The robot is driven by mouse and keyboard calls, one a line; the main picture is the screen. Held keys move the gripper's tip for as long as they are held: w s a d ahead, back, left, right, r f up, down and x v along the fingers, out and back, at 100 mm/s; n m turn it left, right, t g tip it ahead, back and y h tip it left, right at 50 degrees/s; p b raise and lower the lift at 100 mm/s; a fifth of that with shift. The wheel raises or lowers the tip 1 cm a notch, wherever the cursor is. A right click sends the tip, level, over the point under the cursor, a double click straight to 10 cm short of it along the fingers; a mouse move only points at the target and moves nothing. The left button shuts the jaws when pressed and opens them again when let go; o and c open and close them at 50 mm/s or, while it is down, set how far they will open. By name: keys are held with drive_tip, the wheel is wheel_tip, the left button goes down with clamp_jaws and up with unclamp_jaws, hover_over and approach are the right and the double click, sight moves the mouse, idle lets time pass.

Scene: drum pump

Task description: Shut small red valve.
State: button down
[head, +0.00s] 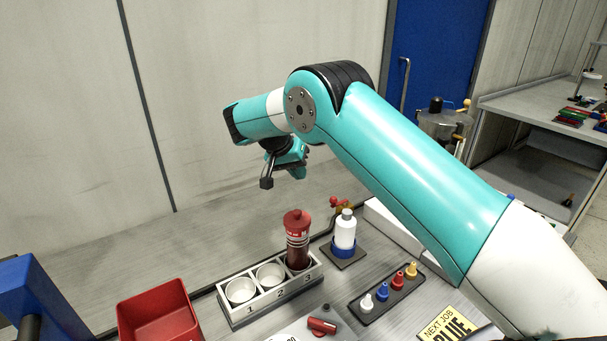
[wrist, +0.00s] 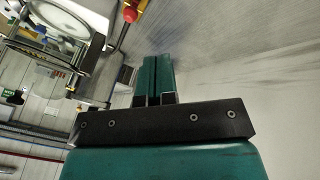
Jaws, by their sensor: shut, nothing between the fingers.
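A small red valve (head: 340,203) with a brass-coloured part shows in the head view, just behind the white bottle (head: 345,230), which partly hides it. My gripper (head: 299,172) hangs in the air above and to the left of the valve, apart from it. In the wrist view the teal fingers of my gripper (wrist: 155,72) lie side by side, shut and empty. A red rounded knob with a yellow part (wrist: 132,10) shows at the top of the wrist view, beyond the fingertips; I cannot tell whether it is the same valve.
A numbered rack (head: 270,297) holds two white cups and a red-capped cylinder (head: 297,240). A red bin (head: 158,318) stands left. A dark strip (head: 385,293) carries several coloured small nozzles. A red piece (head: 322,326) lies in front. The wall stands behind the bench.

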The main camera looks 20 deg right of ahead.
drive_tip(key=s+d+f+p, duration=0.1)
drive_tip(key=d+f+p, duration=0.2)
drive_tip(key=d+f, duration=0.3)
drive_tip(key=shift+s+d+f, duration=0.3)
drive_tip(key=shift+d+f, duration=0.05)
drive_tip(key=shift+f, duration=0.55)
